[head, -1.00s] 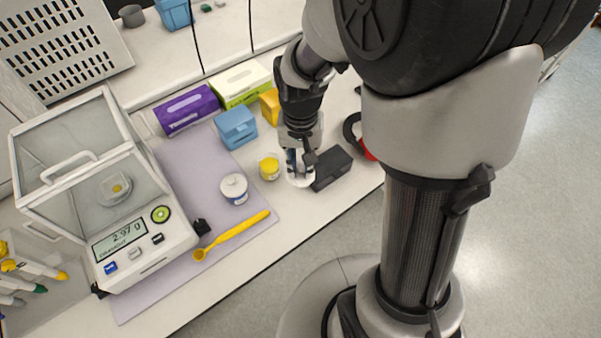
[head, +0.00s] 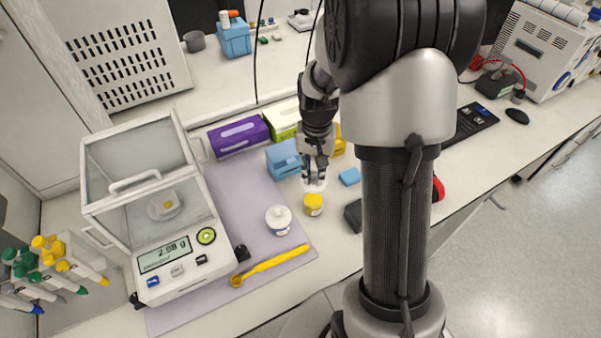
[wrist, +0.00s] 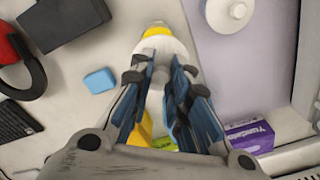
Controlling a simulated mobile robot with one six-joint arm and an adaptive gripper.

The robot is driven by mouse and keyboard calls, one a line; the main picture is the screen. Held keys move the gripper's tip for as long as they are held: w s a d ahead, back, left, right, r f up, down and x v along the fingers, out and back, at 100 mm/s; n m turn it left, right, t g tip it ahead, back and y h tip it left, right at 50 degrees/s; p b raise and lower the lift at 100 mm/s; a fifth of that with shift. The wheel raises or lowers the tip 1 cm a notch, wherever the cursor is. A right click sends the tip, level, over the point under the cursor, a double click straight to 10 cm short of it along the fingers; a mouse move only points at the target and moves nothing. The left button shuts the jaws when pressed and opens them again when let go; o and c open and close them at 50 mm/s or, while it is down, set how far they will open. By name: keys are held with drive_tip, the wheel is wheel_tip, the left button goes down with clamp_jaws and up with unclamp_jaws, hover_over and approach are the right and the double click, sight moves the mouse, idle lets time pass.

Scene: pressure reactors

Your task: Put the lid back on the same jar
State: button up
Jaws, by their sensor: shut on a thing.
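My gripper (head: 314,174) is shut on a white lid (head: 314,187), which it holds above the bench. In the wrist view the lid (wrist: 160,47) is just beyond my fingertips (wrist: 158,78). A small yellow jar (head: 313,205) stands on the bench just in front of the lid in the head view. In the wrist view the jar (wrist: 157,30) is partly hidden behind the lid. I cannot tell whether they touch. A second jar, white with its lid on (head: 278,218), stands on the lilac mat; it also shows in the wrist view (wrist: 230,12).
A blue box (head: 283,160) is behind the lid. A black box (head: 353,215) and a blue block (head: 350,177) are to the right. Bare bench lies between them and the jar.

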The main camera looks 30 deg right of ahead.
drive_tip(key=shift+s+d+f+b, duration=0.15)
drive_tip(key=shift+s+f+b, duration=0.05)
drive_tip(key=shift+f+b, duration=2.15)
drive_tip(key=shift+f, duration=0.8)
drive_tip(key=shift+f, duration=0.15)
drive_tip(key=o, duration=0.9)
drive_tip(key=shift+c, duration=0.2)
drive_tip(key=shift+o, duration=0.3)
drive_tip(key=o, duration=0.4)
drive_tip(key=shift+p, duration=0.3)
drive_tip(key=shift+r+p, duration=2.7)
drive_tip(key=shift+r, duration=0.85)
